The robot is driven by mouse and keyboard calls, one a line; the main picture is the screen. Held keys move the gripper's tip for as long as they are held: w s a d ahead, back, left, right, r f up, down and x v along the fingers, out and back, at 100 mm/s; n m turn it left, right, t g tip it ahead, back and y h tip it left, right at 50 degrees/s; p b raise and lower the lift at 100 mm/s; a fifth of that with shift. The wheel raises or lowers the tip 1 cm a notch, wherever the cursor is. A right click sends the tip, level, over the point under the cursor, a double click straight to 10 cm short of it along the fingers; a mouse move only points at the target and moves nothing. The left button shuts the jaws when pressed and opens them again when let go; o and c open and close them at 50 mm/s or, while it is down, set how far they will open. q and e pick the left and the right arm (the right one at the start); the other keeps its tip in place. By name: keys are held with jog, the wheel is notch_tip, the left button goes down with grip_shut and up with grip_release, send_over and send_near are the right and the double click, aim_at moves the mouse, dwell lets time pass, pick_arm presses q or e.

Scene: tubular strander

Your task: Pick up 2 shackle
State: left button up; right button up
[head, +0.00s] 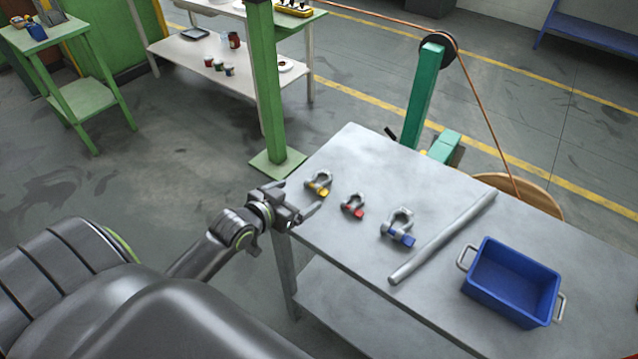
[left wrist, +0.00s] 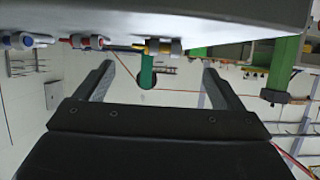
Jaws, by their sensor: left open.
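Three grey metal shackles lie in a row on the grey table (head: 345,150). The shackle with the yellow pin (head: 318,184) is nearest the table's left corner. The red-pin shackle (head: 353,206) is in the middle, and the larger blue-pin shackle (head: 398,228) is to its right. In the left wrist view the yellow (left wrist: 155,47), red (left wrist: 88,42) and blue (left wrist: 22,40) ones show along the table edge at the top. My left gripper (head: 300,203) is open and empty at the table's left edge, just short of the yellow-pin shackle. My right gripper is not in view.
A grey rod (head: 443,238) lies across the table between the shackles and a blue bin (head: 510,283) with side handles. A green post (head: 265,85) stands behind the left corner. A teal stand (head: 422,95) with a cable pulley stands behind the table.

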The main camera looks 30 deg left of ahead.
aim_at(313, 188)
pick_arm(q)
jog(key=shift+d+p+x, duration=0.2)
jog(key=shift+p+x, duration=0.25)
jog(key=shift+x, duration=3)
jog(key=shift+c, duration=0.2)
jog(key=shift+r, duration=0.1)
jog(key=c, duration=1.2)
jog(key=shift+c, duration=0.2)
notch_tip(313, 188, up, 10)
